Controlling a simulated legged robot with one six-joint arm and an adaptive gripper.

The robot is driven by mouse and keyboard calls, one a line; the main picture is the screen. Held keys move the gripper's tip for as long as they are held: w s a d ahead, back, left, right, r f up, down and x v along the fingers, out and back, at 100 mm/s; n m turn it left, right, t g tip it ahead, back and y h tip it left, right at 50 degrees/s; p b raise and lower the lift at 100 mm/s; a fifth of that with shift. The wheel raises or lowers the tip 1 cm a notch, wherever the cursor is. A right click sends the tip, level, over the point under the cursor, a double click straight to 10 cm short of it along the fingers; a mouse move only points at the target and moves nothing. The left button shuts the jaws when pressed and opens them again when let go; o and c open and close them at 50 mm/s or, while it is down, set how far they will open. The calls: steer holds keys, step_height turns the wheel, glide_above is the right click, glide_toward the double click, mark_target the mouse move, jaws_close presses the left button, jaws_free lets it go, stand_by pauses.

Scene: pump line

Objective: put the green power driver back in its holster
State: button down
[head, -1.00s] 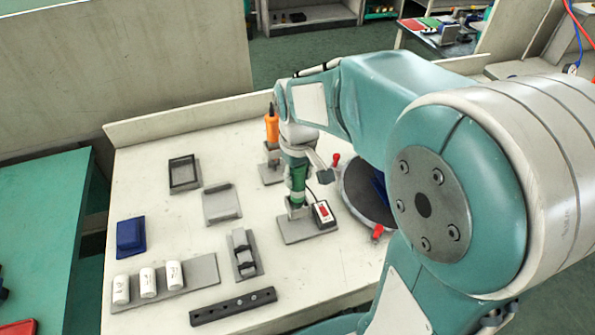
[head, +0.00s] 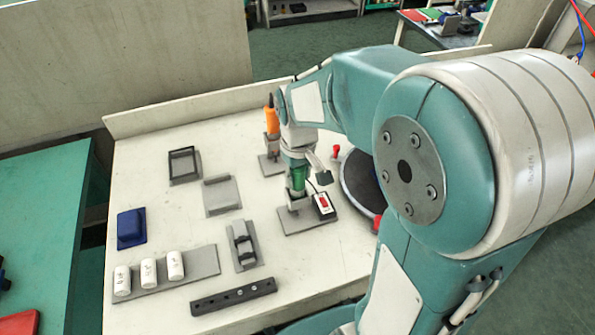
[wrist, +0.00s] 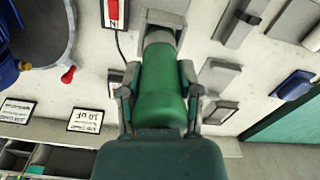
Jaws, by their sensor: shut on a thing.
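The green power driver (head: 298,180) stands upright at its holster (head: 305,219), a grey block on a grey plate near the middle of the bench. My gripper (wrist: 160,90) is shut on the driver, one finger on each side of its green body. In the wrist view the driver (wrist: 163,80) points its grey nose at the grey holster block (wrist: 163,18). The nose appears to be at or in the block; I cannot tell how deep it sits. My arm comes in from the right and covers the driver's top in the head view.
A box with a red switch (head: 323,203) sits beside the holster, with a cable. An orange-handled tool (head: 271,118) stands behind. A dark round basin (head: 358,185) lies to the right. White cylinders (head: 148,274), a blue block (head: 130,229) and a black bar (head: 233,296) lie to the left.

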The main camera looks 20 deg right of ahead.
steer(key=shift+c, duration=0.9)
jaws_free()
steer(key=shift+r, duration=2.95)
step_height(320, 180, up, 12)
